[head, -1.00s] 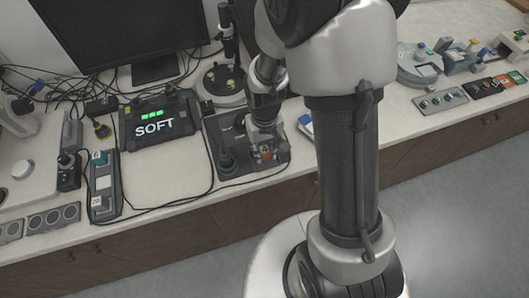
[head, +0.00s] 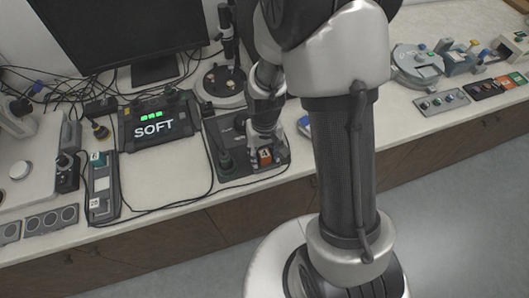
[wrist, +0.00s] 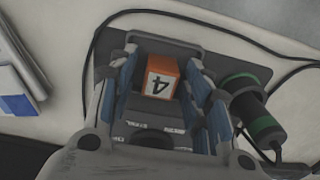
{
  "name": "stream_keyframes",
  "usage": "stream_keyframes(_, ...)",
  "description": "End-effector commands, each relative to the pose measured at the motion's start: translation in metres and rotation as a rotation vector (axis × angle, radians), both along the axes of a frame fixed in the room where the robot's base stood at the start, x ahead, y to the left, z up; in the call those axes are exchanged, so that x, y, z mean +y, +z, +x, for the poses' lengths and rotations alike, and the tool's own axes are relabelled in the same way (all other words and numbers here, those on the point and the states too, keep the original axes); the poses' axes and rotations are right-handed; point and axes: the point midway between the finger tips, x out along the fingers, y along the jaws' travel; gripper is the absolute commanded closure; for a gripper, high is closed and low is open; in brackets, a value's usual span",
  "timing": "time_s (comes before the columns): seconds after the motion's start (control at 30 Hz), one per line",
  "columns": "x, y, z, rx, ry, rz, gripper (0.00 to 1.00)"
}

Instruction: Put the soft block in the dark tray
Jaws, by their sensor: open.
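An orange block (wrist: 163,78) with a white face marked 4 lies between the two fingers of my gripper (wrist: 161,92) in the wrist view. The fingers are open, one on each side of it; whether either touches it is unclear. In the head view the block (head: 265,157) is at the front of a dark base plate (head: 238,170), with my gripper (head: 264,141) just over it. A display box (head: 152,125) left of it reads SOFT. A narrow dark tray (head: 103,207) lies left of the display's front; I cannot tell if it is the named one.
Cables (head: 185,204) run along the bench front. A grey panel (head: 441,101) and a black and orange one (head: 485,88) lie at the right. Bench space before the display is clear.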

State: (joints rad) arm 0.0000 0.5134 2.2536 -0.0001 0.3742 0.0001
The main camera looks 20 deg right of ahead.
Motion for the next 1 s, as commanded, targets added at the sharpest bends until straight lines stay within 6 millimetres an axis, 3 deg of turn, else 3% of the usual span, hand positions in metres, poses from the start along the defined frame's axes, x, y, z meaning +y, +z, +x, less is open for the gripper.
stream_keyframes(0.17, 0.000, 0.011, 0.000, -0.001, 0.000, 0.000, 0.54)
stream_keyframes(0.5, 0.000, 0.084, 0.001, -0.005, 0.000, 0.000, 0.54)
stream_keyframes(0.7, 0.000, 0.114, 0.001, -0.002, 0.000, 0.000, 0.54)
stream_keyframes(0.87, 0.000, 0.127, -0.001, -0.007, 0.000, 0.000, 0.54)
stream_keyframes(1.0, 0.000, 0.161, -0.009, -0.055, 0.000, 0.000, 0.54)
